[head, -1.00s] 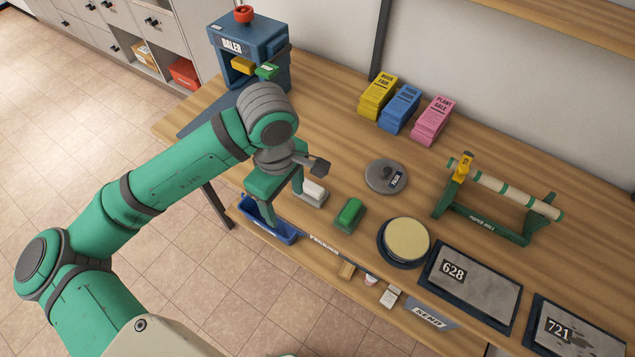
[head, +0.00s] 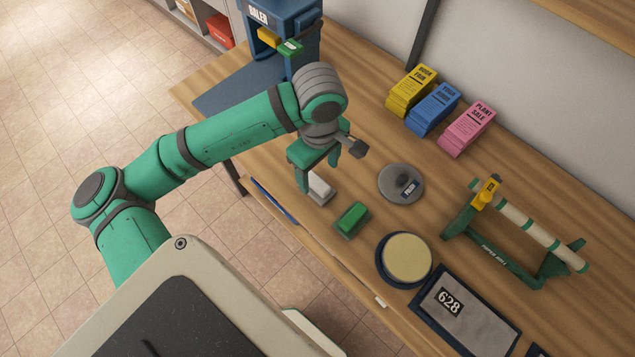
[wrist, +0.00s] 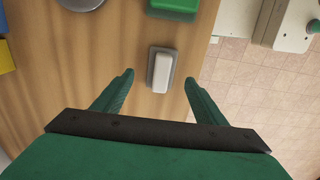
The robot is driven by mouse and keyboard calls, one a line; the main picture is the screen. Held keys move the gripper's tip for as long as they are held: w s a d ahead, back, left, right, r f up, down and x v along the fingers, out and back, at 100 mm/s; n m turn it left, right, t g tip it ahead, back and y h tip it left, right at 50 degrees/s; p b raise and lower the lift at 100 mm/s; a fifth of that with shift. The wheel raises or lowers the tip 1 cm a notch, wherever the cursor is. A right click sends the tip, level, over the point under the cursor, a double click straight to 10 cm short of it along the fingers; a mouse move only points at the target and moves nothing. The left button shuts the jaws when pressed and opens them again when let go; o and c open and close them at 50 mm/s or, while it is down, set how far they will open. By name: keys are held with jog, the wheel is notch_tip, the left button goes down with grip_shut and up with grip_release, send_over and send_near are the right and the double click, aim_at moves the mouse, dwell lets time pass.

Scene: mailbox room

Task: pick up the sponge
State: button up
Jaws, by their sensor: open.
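A small white block (head: 320,189) on a grey base, which looks like the sponge, lies near the table's front edge. In the wrist view the white block (wrist: 161,69) sits ahead of and between my fingertips, touching neither as far as I can see. My gripper (head: 318,174) is open and points down at it; the gripper also shows open and empty in the wrist view (wrist: 159,79). In the head view a finger and the wrist partly hide the block. How high the fingertips are above the table is hard to tell.
A green block (head: 352,219) lies just right of the white one, then a round cream pad (head: 407,257) in a dark dish. A grey round weight (head: 401,184), paper roll stand (head: 509,251) and card stacks (head: 434,108) are farther. The baler (head: 278,43) stands at back left.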

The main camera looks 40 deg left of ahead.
aim_at(318, 183)
jog(key=shift+s+f, duration=0.2)
jog(key=shift+f, duration=0.75)
jog(key=shift+d+f, duration=0.1)
jog(key=shift+f, duration=2.05)
jog(key=c, duration=1.1)
